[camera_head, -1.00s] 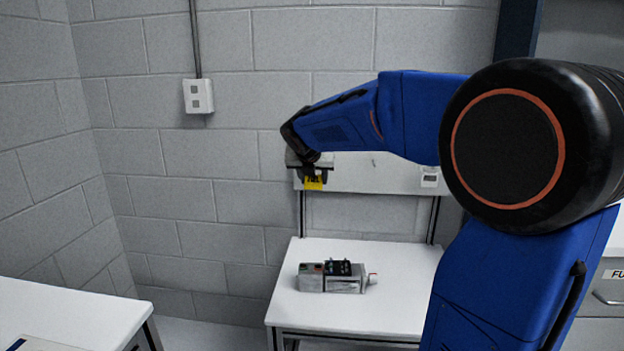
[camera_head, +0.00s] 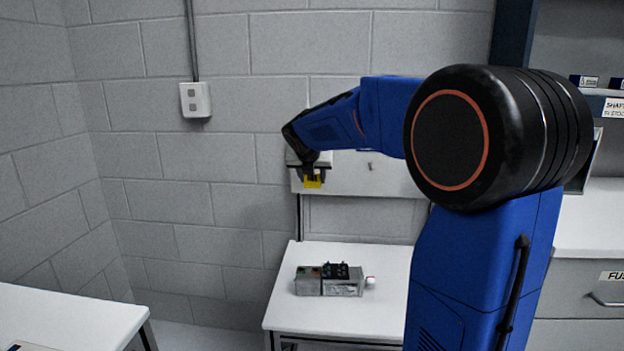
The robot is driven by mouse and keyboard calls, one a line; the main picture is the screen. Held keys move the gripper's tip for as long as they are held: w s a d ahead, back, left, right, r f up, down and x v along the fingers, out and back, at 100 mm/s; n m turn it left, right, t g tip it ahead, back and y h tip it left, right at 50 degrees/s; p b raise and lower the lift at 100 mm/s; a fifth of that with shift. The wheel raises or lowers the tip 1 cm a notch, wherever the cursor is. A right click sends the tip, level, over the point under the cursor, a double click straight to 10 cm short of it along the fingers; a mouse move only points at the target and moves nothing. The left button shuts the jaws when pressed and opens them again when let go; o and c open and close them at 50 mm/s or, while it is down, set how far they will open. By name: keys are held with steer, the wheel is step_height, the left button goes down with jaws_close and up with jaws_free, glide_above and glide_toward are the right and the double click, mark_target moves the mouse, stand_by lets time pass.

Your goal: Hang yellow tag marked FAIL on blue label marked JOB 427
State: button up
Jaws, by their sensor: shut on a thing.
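My gripper (camera_head: 312,172) is shut on the yellow tag (camera_head: 312,182), which hangs below the jaws; its lettering is too small to read. The gripper is in front of a pale board (camera_head: 345,178) that stands over the white table. A peg or hook (camera_head: 370,163) shows on the board to the right of the gripper. I cannot make out the blue label marked JOB 427; it may be hidden behind my gripper or arm.
A grey servo unit (camera_head: 330,280) with a black connector block lies on the white table (camera_head: 335,318) below my gripper. Another white table (camera_head: 70,315) stands at the lower left. A drawer cabinet (camera_head: 585,290) and a shelf stand at the right. My arm covers the board's right part.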

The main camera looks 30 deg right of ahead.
steer(key=shift+w+d+f, duration=0.25)
steer(key=shift+w+d, duration=0.25)
steer(key=shift+w, duration=0.25)
steer(key=shift+w+d+f, duration=0.25)
steer(key=shift+w+d, duration=0.25)
steer(key=shift+w, duration=0.25)
steer(key=o, duration=1.1)
